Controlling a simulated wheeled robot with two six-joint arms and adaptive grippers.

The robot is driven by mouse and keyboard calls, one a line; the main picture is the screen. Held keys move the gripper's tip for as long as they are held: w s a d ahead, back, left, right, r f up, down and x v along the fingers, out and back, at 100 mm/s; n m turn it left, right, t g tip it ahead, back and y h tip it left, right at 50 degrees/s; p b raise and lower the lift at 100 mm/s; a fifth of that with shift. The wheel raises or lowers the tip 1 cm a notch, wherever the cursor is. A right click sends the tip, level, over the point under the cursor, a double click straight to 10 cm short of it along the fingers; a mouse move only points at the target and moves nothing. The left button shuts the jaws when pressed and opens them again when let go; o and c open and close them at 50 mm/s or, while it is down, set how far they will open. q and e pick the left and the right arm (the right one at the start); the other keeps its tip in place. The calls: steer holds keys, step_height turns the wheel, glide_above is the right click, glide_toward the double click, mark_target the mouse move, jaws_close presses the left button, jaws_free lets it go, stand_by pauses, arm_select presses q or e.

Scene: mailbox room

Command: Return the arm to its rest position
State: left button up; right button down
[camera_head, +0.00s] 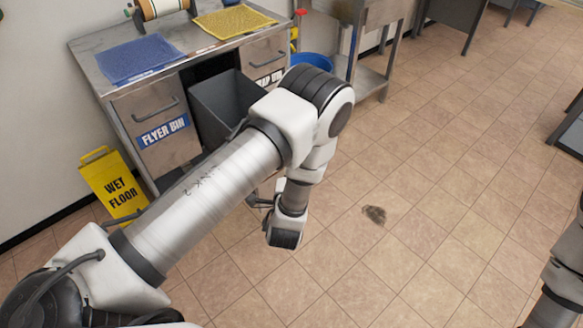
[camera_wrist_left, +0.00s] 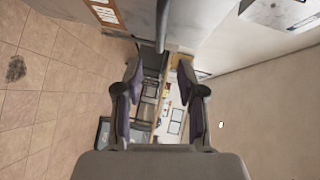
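My left arm reaches in from the left of the head view, out over the floor in front of the metal desk (camera_head: 90,52). Its wrist hangs low, and the left gripper (camera_head: 260,201) is mostly hidden behind the forearm there. In the left wrist view the left gripper (camera_wrist_left: 158,72) shows two dark fingers spread apart with nothing between them. Part of my right arm shows at the right edge of the head view; its gripper is outside the picture.
The desk holds a blue mat (camera_head: 138,58), a yellow mat (camera_head: 236,20) and a roll at the back. A grey bin (camera_head: 222,98) sits between the drawers, close behind my left arm. A yellow wet floor sign (camera_head: 113,187) stands left.

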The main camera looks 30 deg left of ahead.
arm_select(q)
steer(key=shift+s+d, duration=0.1)
steer(key=shift+s, duration=0.3)
steer(key=s+a+f+n+g+h+p, duration=0.1)
steer(key=s+a+f+n+g+p, duration=0.15)
steer(key=s, duration=0.25)
steer(key=s+a+f+n+g+h+p, duration=0.1)
steer(key=s+a+f+g, duration=0.15)
steer(key=s, duration=0.25)
steer(key=s+d+f+n+g+h, duration=0.2)
steer(key=s+n+g, duration=0.2)
steer(key=s, duration=0.6)
steer(key=s+d+f+n+g+h, duration=0.2)
steer(key=s+n+g, duration=0.3)
steer(key=s, duration=0.5)
steer(key=shift+d+f+g, duration=0.4)
steer(key=shift+d+g, duration=0.3)
steer(key=shift+d, duration=0.05)
